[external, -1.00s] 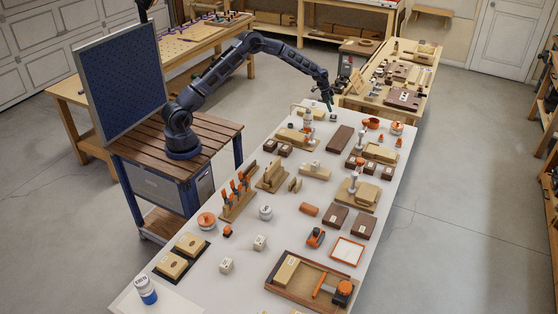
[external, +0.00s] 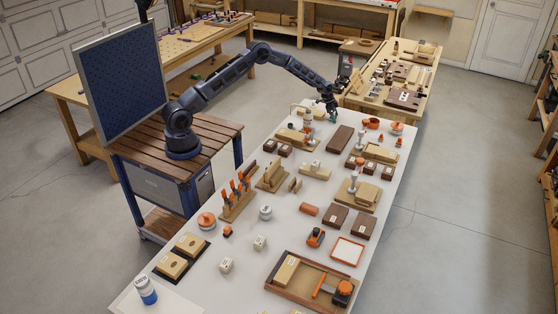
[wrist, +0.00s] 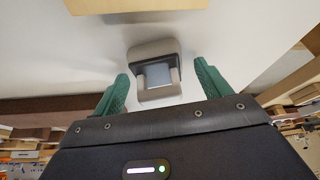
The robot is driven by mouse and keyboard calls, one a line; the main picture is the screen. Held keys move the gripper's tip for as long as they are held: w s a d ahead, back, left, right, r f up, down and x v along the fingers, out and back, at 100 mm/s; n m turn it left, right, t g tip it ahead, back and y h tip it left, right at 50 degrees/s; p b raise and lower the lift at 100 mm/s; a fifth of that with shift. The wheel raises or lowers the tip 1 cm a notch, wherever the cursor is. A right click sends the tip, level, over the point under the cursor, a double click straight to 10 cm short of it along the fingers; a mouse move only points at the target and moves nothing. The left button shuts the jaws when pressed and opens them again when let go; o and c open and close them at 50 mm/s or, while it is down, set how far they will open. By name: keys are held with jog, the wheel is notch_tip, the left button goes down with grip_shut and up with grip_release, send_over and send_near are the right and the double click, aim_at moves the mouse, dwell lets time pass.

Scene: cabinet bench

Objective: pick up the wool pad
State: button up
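My gripper (wrist: 161,74) has green fingers spread apart with nothing clamped between them. In the external view my gripper (external: 332,114) is low over the far end of the white bench. In the wrist view a small beige-grey piece (wrist: 150,50) with a pale blue-grey middle lies on the white top, between and just beyond the fingertips. It is the likely wool pad, though no label on it is readable. Neither finger clearly touches it. In the external view the gripper mostly hides it.
A wooden board with an upright tool (external: 307,125) stands left of the gripper. A dark brown block (external: 341,138) lies nearer the camera. Orange parts (external: 371,123) sit to the right.

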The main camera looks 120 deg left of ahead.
jog(key=c, duration=1)
